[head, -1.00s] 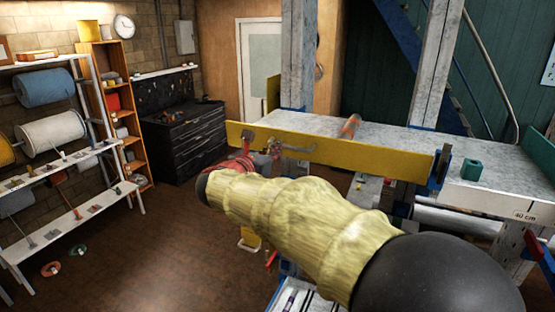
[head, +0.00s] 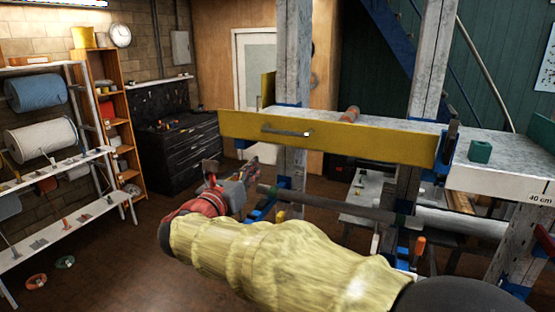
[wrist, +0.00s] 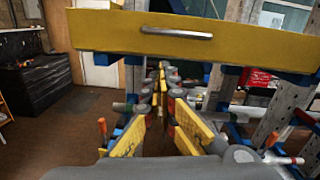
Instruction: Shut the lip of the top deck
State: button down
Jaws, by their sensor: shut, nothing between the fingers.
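The lip of the top deck is a long yellow board (head: 360,139) with a grey bar handle (head: 287,132). It runs along the front of the grey deck (head: 400,124); I cannot tell whether it is flush with the deck. In the wrist view the lip (wrist: 110,32) crosses the upper part, with its handle (wrist: 177,33) facing me. My gripper (head: 254,163) is below the lip's left half, apart from the handle. In the wrist view its fingers (wrist: 161,75) come together under the lip's lower edge, shut and empty.
Grey uprights (head: 291,70) rise through the deck. An orange-brown cylinder (head: 349,114) and a green block (head: 480,151) are on the deck. A dark bar (head: 340,205) crosses below the lip. Shelves stand far left; the floor between is mostly open.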

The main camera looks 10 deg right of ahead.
jog(key=s+f+t, duration=0.1)
jog(key=s+f, duration=0.1)
jog(key=m+h+p, duration=0.2)
send_near(282, 133)
jog(key=x, duration=0.7)
jog(key=shift+f+t, duration=0.15)
jog(key=shift+t, duration=0.25)
jog(key=shift+s, duration=0.1)
jog(key=shift+d, duration=0.1)
jog(key=p, duration=0.1)
jog(key=r+p, duration=0.1)
jog(key=shift+w+d+r+g+p, duration=0.1)
jog(key=shift+w+d+g+p, duration=0.1)
jog(key=shift+w+g+p, duration=0.2)
